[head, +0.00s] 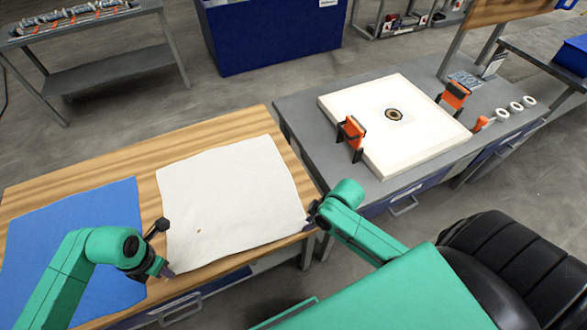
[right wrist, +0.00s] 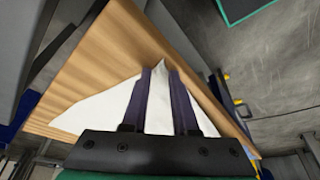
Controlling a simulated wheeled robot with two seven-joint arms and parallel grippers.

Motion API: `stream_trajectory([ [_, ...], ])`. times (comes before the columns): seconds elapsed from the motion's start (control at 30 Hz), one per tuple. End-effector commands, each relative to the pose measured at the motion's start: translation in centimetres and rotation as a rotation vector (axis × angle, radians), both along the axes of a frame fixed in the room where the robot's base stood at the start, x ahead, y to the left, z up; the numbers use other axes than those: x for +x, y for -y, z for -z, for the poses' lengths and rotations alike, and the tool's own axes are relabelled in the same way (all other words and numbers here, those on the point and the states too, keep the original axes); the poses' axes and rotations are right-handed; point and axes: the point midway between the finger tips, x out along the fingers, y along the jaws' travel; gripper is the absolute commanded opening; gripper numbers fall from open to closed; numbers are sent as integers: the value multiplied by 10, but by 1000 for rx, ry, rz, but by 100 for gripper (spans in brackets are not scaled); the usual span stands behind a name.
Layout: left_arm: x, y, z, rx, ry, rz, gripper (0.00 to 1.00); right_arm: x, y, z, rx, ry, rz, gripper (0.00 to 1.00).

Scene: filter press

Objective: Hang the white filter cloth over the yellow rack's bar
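The white filter cloth (head: 232,190) lies spread flat on the wooden table in the head view, with a small brown spot near its near left part. My left gripper (head: 167,271) is at the cloth's near left corner. My right gripper (head: 309,224) is at its near right corner. In the right wrist view, the two fingers (right wrist: 166,88) are close together at the corner of the cloth (right wrist: 95,115), with white cloth showing between them. I cannot tell whether either gripper is shut on the cloth. The yellow rack is not clearly in view.
A blue cloth (head: 75,240) lies left on the wooden table (head: 130,160). To the right, a grey bench (head: 300,110) holds a white filter plate (head: 405,150) with orange clamps (head: 351,133). A blue bin (head: 275,40) stands behind. Small yellow parts (right wrist: 239,102) show in the wrist view.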

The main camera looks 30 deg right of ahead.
Motion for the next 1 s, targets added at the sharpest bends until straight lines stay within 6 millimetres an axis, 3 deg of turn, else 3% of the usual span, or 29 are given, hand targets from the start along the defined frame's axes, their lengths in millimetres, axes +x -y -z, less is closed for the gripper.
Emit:
stream_trajectory([
  [0.03,0,0,0,0,0,0,0,0,0,0,0,-1,0,14],
  [0.1,0,0,0,0,0,0,0,-1,0,1,-1,-2,0,1],
  [0.13,0,0,0,0,0,0,0,-1,0,1,-1,-2,0,0],
  [0.4,0,-1,0,1,0,-1,0,0,1,-2,-3,-1,0,0],
  [0.7,0,-1,0,3,0,-1,0,0,1,-48,-2,-1,0,0],
  [1.0,0,-1,0,3,0,-1,0,0,1,-50,-3,-2,1,0],
])
